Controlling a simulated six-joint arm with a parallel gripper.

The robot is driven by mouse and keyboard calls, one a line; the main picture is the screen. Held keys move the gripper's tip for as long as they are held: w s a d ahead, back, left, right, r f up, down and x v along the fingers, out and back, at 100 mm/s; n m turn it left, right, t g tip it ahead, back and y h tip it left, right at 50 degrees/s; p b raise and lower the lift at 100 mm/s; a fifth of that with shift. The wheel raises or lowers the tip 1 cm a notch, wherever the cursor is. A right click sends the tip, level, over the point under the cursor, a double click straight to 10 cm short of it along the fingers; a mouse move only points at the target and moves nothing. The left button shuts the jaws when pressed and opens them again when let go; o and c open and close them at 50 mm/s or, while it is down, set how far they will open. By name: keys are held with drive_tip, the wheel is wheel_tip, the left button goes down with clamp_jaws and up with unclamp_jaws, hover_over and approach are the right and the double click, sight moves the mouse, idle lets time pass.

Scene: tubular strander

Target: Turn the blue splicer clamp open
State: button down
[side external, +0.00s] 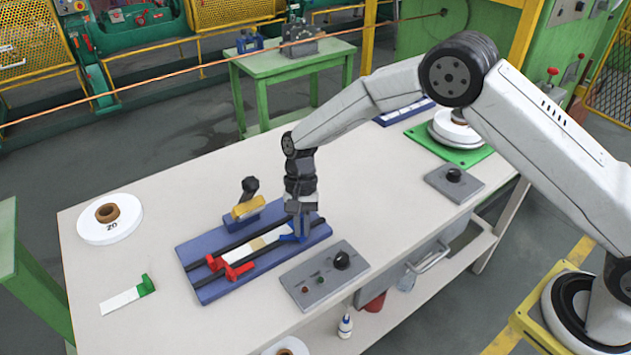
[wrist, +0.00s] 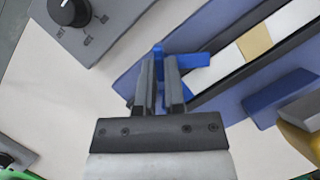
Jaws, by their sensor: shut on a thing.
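The blue splicer clamp (side external: 286,238) is at the right end of the blue splicer base (side external: 205,291), by the white strip with a tan patch. My gripper (side external: 300,230) points down over this end, its fingers shut on the clamp. In the wrist view, my gripper's (wrist: 161,72) two fingers stand close together, with part of the blue clamp (wrist: 196,60) showing beside and beyond the tips. The fingers hide the gripped part. A red clamp (side external: 238,270) is at the splicer's other end.
A grey control box with a black knob (side external: 342,260) stands close to the right of the splicer. A black-handled tool with a yellow block (side external: 249,207) stands behind it. A white spool (side external: 109,219) and a green-ended strip (side external: 147,285) lie left. The table's near left is mostly clear.

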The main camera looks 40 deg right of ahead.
drive_tip(key=n+h, duration=0.1)
drive_tip(key=n, duration=0.2)
drive_tip(key=n+h, duration=0.1)
drive_tip(key=n, duration=0.2)
drive_tip(key=shift+a+n+g, duration=0.1)
drive_tip(key=shift+n+g, duration=0.2)
drive_tip(key=shift+g, duration=0.1)
drive_tip(key=c, duration=0.7)
unclamp_jaws()
drive_tip(key=shift+w+r, duration=0.1)
drive_tip(key=shift+r, duration=0.05)
drive_tip(key=shift+v, duration=3.8)
